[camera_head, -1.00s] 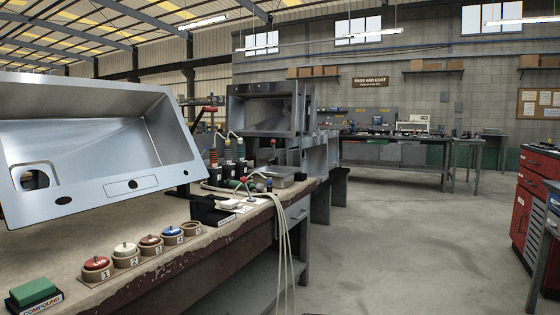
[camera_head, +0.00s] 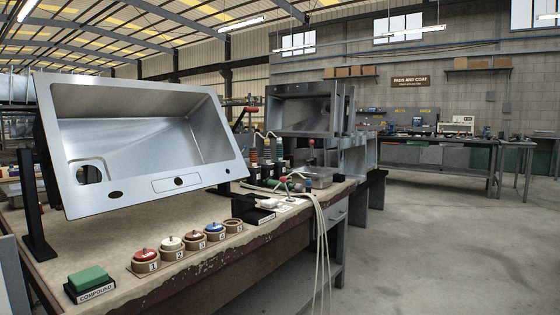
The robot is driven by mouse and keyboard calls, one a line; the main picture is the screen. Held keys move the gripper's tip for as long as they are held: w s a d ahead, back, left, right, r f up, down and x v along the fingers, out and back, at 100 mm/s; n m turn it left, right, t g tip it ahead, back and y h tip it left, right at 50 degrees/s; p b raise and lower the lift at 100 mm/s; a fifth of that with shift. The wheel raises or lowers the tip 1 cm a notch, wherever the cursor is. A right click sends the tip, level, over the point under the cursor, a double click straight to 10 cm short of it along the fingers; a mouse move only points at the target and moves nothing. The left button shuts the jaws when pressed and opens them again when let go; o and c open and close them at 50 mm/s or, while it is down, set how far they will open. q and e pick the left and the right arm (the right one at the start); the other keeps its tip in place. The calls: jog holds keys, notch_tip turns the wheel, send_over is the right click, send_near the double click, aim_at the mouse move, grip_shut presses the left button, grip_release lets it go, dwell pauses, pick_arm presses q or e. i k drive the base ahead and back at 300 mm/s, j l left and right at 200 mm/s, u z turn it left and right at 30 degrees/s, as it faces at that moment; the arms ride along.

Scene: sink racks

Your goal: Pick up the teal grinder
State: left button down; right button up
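I cannot make out a clearly teal grinder. A small green-bodied tool (camera_head: 273,184) lies on the workbench (camera_head: 130,215) behind the black box, near a red knob; it is too small to tell whether it is the grinder. Upright tools with dark bodies and coloured tops (camera_head: 265,157) stand behind it, partly hidden by the sink. Neither of my grippers is in view.
A tilted steel sink (camera_head: 150,140) on black stands fills the bench's left. A green compound block (camera_head: 89,279), numbered round pots (camera_head: 171,244) and a black box (camera_head: 252,208) line the front edge. Pale hoses (camera_head: 322,240) hang over the edge. Floor at right is clear.

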aim_at(279, 155)
jog(key=i+l+z, duration=0.95)
jog(key=i, duration=0.5)
jog(key=i+z, duration=0.35)
jog(key=i, duration=0.5)
jog(key=i+l+u, duration=0.1)
jog(key=i+u, duration=0.3)
jog(key=i+l+u, duration=0.3)
jog(key=i+u, duration=0.15)
jog(key=i, duration=0.15)
jog(key=i+l+u, duration=0.4)
jog(key=i, duration=0.05)
